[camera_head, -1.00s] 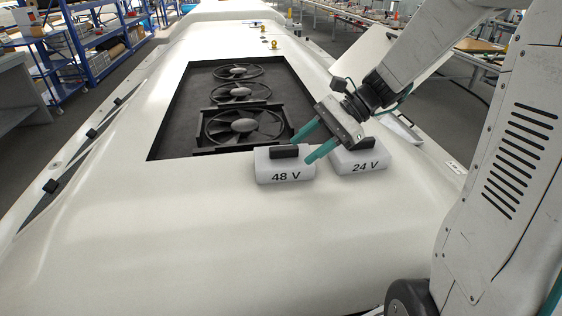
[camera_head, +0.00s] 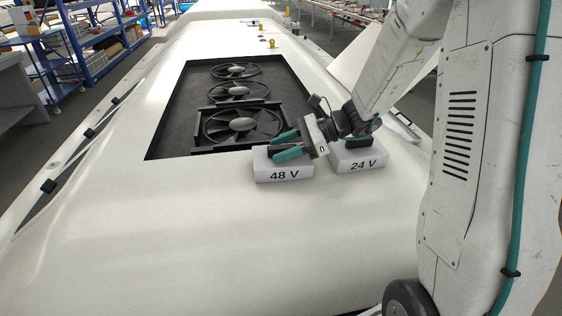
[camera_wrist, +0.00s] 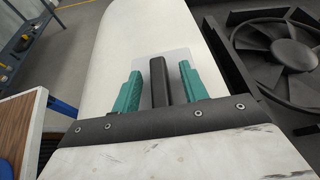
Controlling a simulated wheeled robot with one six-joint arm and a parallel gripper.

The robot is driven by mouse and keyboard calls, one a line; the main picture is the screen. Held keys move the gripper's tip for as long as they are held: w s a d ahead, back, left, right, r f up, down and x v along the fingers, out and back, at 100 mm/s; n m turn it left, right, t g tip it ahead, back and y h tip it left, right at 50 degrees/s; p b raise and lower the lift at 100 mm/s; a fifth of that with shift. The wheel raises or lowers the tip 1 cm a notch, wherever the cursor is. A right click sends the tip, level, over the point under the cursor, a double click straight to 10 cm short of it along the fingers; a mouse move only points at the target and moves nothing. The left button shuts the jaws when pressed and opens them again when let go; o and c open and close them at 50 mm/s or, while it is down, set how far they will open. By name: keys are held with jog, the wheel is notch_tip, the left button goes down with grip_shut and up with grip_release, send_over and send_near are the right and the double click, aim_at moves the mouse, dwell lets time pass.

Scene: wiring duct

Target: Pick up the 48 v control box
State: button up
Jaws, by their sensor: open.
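The 48 V control box (camera_head: 284,174) is a white block with black "48 V" lettering and a dark handle on top. It sits on the white curved panel, near the front right corner of the dark fan recess. My gripper (camera_head: 287,145) is open, its two teal fingers reaching over the box top from the right. In the wrist view the black handle (camera_wrist: 159,82) stands between the fingers of my gripper (camera_wrist: 160,88), with gaps on both sides. The box's white top partly shows behind it, and the fingers hide some of it.
The 24 V control box (camera_head: 359,156) stands just right of the 48 V box, beneath my wrist. The recess with several black fans (camera_head: 243,124) lies behind and left. The white panel (camera_head: 200,230) is clear in front and to the left.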

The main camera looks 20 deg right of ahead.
jog(key=shift+a, duration=0.1)
grip_shut()
